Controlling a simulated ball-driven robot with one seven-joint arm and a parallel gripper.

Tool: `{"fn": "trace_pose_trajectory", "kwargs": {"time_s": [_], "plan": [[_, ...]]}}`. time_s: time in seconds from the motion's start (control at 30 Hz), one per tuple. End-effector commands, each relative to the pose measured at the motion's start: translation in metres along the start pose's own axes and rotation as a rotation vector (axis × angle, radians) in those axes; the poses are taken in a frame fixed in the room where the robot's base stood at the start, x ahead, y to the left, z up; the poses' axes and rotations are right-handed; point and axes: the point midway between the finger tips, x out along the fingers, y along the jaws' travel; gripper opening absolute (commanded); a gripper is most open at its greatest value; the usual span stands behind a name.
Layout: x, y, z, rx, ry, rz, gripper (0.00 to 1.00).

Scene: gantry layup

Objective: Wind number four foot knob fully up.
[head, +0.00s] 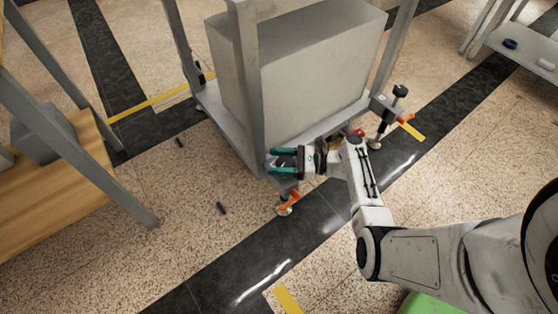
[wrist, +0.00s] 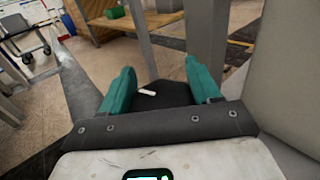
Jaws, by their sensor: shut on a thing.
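My gripper (head: 280,160) has its teal fingers at the front corner of the grey gantry frame (head: 252,85), just above a foot (head: 285,210) with an orange lever (head: 290,197). In the wrist view the fingers (wrist: 162,88) stand on both sides of a dark knob (wrist: 165,97) with a white mark on its top, and they are shut on it. The knob's number cannot be read. Another corner foot at the right has a black knob (head: 400,91) and an orange lever (head: 407,118); it stands apart from my gripper.
A large grey block (head: 300,70) fills the frame beside my gripper. A wooden bench (head: 65,180) with grey legs stands at the left. Small dark pieces (head: 221,208) lie on the floor. A grey shelf (head: 530,45) stands at the far right. The speckled floor in front is mostly clear.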

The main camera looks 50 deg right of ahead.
Motion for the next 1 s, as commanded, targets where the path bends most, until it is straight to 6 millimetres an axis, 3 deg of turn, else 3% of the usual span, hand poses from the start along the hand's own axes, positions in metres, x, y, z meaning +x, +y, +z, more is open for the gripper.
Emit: {"fn": "trace_pose_trajectory", "kwargs": {"time_s": [0.67,0.7,0.9,1.0], "plan": [[0.0001,0.0013,0.0,-0.002,0.0,0.06,0.31],[0.0001,0.0013,0.0,-0.002,0.0,0.06,0.65],[0.0001,0.0013,0.0,-0.002,0.0,0.06,0.83],[0.0001,0.0013,0.0,-0.001,0.0,0.06,0.83]]}}
